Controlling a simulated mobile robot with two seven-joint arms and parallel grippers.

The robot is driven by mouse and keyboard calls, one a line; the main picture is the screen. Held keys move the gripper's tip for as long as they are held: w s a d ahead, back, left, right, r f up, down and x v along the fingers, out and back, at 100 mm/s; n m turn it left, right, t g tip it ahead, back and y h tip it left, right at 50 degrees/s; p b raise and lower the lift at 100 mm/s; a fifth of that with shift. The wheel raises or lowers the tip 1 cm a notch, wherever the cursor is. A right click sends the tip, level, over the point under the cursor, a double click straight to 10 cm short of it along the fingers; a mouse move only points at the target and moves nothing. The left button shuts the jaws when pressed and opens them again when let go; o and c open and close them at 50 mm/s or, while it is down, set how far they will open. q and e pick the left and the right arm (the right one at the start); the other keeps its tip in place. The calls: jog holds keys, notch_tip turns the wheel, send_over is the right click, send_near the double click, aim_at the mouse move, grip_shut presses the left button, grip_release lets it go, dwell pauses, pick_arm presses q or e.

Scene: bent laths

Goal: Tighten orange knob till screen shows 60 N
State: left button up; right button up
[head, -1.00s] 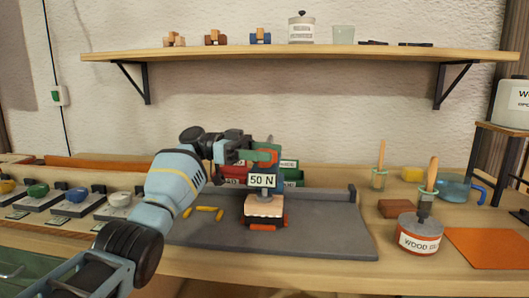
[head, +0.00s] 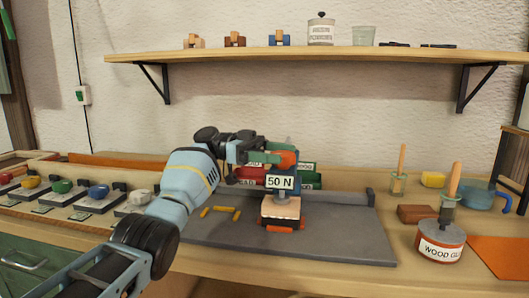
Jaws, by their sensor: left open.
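A screen (head: 280,182) reading "50 N" stands at the middle of the grey work mat (head: 345,238). The orange knob (head: 287,159) shows just above the screen. Below the screen lies a pale wooden block (head: 281,208) with dark and orange parts under it. My left gripper (head: 270,158) reaches in from the left at the height of the knob. It is open, with its fingertips close to the knob; whether they touch it cannot be told. The gripper hides part of what is behind it. My right gripper is not in view.
Red and green bins (head: 308,176) stand behind the screen. Yellow pieces (head: 221,211) lie on the mat. A wood glue tin (head: 440,243) and a brown block (head: 417,214) stand at right. Several coloured knobs on blocks line the left. A shelf (head: 310,56) runs above.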

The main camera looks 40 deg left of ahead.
pick_arm(q)
jog(key=v, duration=0.6)
dwell(0.7)
